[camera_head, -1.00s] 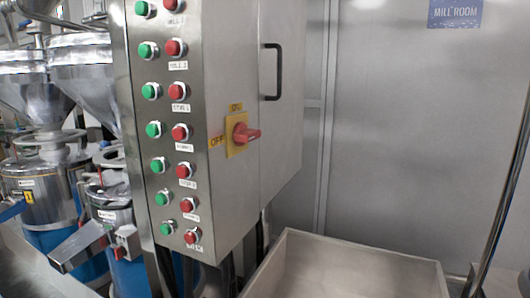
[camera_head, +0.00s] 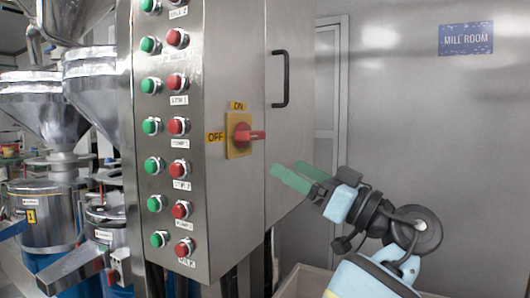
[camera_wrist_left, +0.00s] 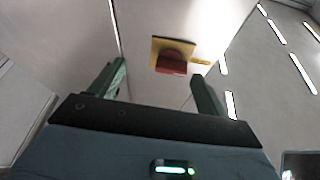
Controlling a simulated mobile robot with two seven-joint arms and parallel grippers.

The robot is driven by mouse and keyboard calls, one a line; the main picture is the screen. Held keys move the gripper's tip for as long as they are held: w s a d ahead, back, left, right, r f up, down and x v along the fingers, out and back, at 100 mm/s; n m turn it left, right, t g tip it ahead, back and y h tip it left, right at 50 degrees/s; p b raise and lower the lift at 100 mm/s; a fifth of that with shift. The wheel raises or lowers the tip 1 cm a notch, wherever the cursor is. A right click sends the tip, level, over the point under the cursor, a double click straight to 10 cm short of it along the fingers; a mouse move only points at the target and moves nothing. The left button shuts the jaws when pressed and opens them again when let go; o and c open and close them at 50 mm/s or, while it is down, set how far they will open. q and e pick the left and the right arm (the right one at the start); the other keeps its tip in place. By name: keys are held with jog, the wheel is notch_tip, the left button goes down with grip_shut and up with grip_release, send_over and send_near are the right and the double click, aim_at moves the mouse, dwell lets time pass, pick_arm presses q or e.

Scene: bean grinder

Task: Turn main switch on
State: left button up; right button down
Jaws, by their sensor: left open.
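The main switch is a red rotary handle (camera_head: 248,135) on a yellow plate (camera_head: 238,150) on the steel control cabinet. The handle lies horizontal with its long end to the right. The ON label (camera_head: 237,105) is above it and the OFF label (camera_head: 215,137) is to its left. My left gripper (camera_head: 291,175), with green fingers, is open and empty, below and right of the handle and apart from it. In the left wrist view, the red handle (camera_wrist_left: 172,62) shows ahead, between the spread fingers (camera_wrist_left: 160,82). My right gripper is not in view.
Green and red push buttons (camera_head: 152,126) line the cabinet's left face. A black door handle (camera_head: 281,79) stands above right of the switch. Steel grinders with hoppers (camera_head: 40,105) are at the left. A pale bin (camera_head: 300,285) is below.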

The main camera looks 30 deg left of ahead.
aim_at(259, 138)
pick_arm(q)
jog(key=a+r, duration=0.1)
jog(key=s+a+r+n+g, duration=0.1)
jog(key=a+r, duration=0.1)
jog(key=s+a+r+n+g+p, duration=0.1)
jog(key=a+r, duration=0.1)
jog(key=shift+s+a+r, duration=0.1)
jog(key=shift+a+r, duration=0.25)
jog(key=shift+a, duration=0.35)
jog(key=c, duration=1)
